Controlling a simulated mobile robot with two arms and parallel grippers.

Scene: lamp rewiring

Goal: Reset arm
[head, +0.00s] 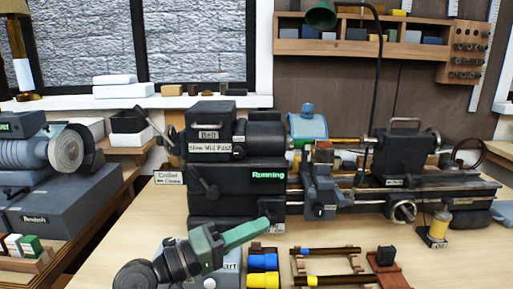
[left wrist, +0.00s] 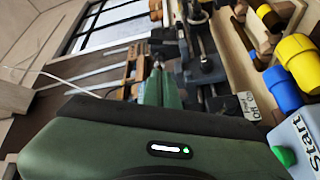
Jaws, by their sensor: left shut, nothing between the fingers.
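My left gripper (head: 262,226) reaches in from the bottom left of the head view, in front of the dark lathe (head: 240,172). Its green fingers are shut together and hold nothing. They point right and away, above the table. In the left wrist view the green fingers (left wrist: 160,88) also lie together, pointing at the lathe. A grey box marked Start (left wrist: 302,142) with a green button is close beside the gripper; in the head view my gripper partly hides it. The lathe carries a green "Running" sign (head: 269,175). My right gripper is not in view.
Blue (head: 262,262) and yellow (head: 262,281) cylinders lie in a holder right of the Start box. Wooden racks (head: 325,252) with rods and a brown stand (head: 388,278) are further right. A yellow spool (head: 439,225) stands at right. Bare table (head: 135,232) shows at left.

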